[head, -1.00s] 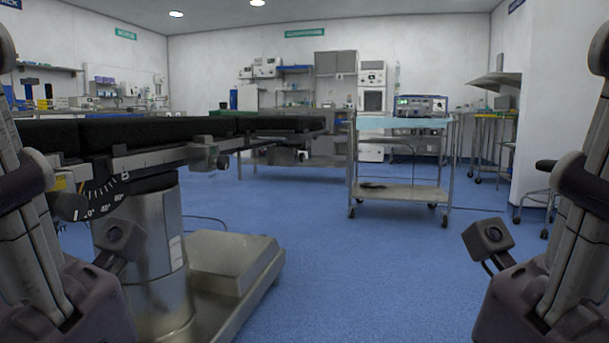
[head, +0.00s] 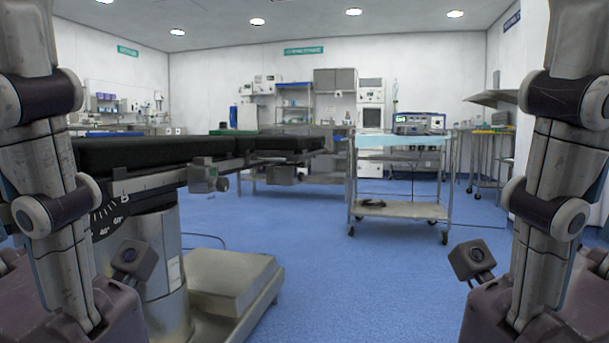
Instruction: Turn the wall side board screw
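The operating table has a black padded top (head: 150,152) and stands at the left on a metal column (head: 165,285). A metal side rail (head: 150,183) runs along its near edge. A clamp-like fitting with a knob (head: 206,178) sits on that rail, and a smaller fitting (head: 284,174) shows near the far end. A dark angle dial (head: 108,214) hangs below the rail, partly behind my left arm. I cannot tell which part is the wall side board screw. My two arms frame the picture, but neither gripper's fingers show.
A metal cart (head: 402,210) with a blue-topped upper shelf and a monitor-like device (head: 419,123) stands right of the table. The table's wide base (head: 235,280) juts onto the floor. The blue floor (head: 345,270) between base and cart is clear.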

